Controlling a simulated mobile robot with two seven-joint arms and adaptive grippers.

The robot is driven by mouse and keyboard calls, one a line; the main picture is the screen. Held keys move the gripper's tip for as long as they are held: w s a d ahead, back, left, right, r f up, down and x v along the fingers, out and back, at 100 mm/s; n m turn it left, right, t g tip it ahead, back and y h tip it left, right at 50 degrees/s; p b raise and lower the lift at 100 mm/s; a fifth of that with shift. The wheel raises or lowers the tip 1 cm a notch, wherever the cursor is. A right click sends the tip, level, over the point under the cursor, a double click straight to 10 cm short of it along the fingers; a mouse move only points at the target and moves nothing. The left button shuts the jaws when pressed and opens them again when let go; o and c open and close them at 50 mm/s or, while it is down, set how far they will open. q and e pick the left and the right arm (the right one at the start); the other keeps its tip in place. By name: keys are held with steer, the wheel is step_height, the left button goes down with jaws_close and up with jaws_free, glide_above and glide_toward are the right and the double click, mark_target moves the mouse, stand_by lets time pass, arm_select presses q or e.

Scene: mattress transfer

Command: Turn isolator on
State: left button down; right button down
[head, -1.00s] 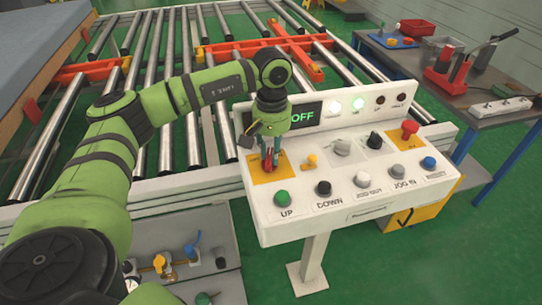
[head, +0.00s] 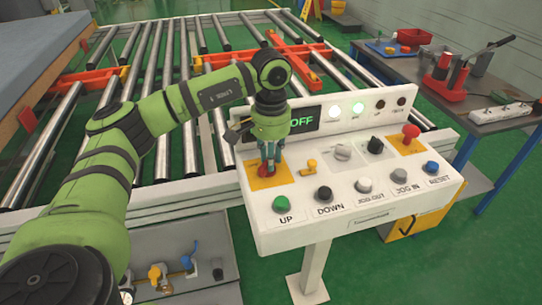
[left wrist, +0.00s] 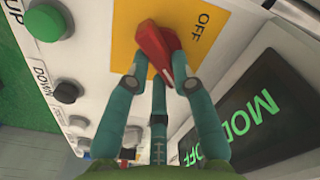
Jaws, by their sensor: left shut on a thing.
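The isolator is a red rotary handle (left wrist: 154,50) on a yellow plate (left wrist: 190,25) marked OFF in the left wrist view. In the head view the yellow plate (head: 284,175) is at the left end of the white control panel (head: 350,205), with the red handle (head: 265,171) low on it. My left gripper (head: 268,165) points down at the plate, its fingers closed around the red handle. In the left wrist view the fingers (left wrist: 160,78) touch the handle's sides. The display (head: 303,119) ends in OFF. My right gripper is not in view.
The panel carries a green UP button (head: 282,203), a black DOWN button (head: 323,193), a yellow switch (head: 309,165) close to my fingers, and a red mushroom button (head: 411,133). A roller conveyor (head: 190,150) lies behind the panel. A workbench (head: 450,110) stands at the right.

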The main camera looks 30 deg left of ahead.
arm_select(q)
steer(key=shift+s+f, duration=0.1)
steer(key=c, duration=1)
jaws_free()
steer(key=shift+c, duration=0.2)
steer(key=shift+r, duration=0.55)
step_height(320, 180, up, 11)
